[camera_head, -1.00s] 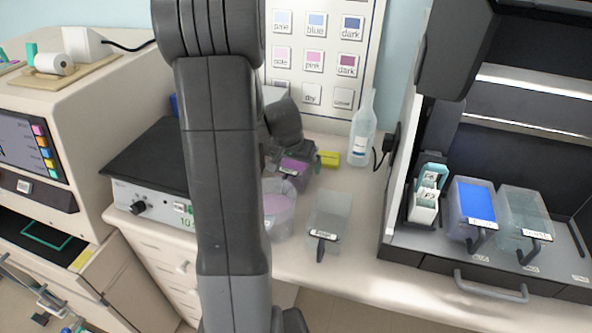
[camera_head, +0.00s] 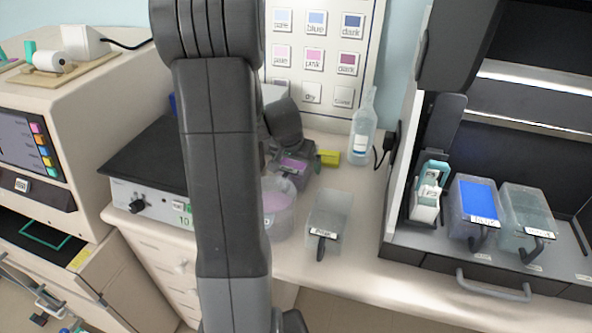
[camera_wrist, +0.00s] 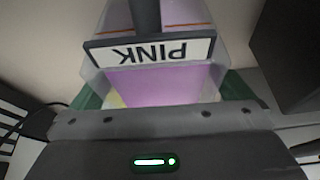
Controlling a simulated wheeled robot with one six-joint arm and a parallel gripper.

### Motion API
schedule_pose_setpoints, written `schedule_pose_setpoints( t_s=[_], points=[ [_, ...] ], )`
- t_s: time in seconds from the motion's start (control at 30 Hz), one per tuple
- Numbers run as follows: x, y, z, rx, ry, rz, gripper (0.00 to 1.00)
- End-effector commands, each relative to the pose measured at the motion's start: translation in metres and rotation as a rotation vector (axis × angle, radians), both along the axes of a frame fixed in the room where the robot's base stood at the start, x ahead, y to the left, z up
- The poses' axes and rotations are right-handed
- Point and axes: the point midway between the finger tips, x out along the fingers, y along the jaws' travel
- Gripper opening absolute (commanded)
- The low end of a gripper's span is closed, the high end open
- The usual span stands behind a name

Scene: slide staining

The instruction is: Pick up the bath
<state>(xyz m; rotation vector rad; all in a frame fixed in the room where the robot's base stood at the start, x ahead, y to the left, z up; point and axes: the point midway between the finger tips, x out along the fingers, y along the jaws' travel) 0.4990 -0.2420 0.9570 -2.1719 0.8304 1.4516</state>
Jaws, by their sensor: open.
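A clear bath with pink-purple liquid and a white PINK label, shown upside down, fills the middle of the wrist view (camera_wrist: 165,88). It has a dark handle. In the head view, a purple bath (camera_head: 293,166) stands on the bench just below my gripper (camera_head: 285,140), whose fingers are mostly hidden by my arm and the bath. In the wrist view, my gripper (camera_wrist: 163,100) is open, with green finger parts showing on either side of the bath. I cannot tell whether they touch it.
A round tub (camera_head: 278,210) and a clear handled bath (camera_head: 328,225) stand in front. A bottle (camera_head: 362,135) and a yellow block (camera_head: 328,158) are close by. A blue bath (camera_head: 475,205), a greenish bath (camera_head: 525,215) and a slide rack (camera_head: 428,195) stand in the bay at right.

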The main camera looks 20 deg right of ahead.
Motion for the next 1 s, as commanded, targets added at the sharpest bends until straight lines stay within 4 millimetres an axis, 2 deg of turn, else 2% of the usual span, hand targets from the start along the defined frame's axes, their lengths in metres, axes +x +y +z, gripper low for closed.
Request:
schedule_pose_setpoints(
  t_s=[0.13,0.17,0.5,0.83,0.93,1.0],
  points=[
    [0.0,0.0,0.0,0.0,0.0,0.0,1.0],
    [0.0,0.0,0.0,0.0,0.0,0.0,0.96],
    [0.0,0.0,0.0,0.0,0.0,0.0,0.31],
    [0.001,0.0,0.005,-0.001,-0.002,0.0,0.31],
    [0.001,0.0,0.011,-0.001,-0.001,0.0,0.31],
    [0.002,-0.001,0.022,-0.004,-0.01,-0.001,0.31]
  ],
)
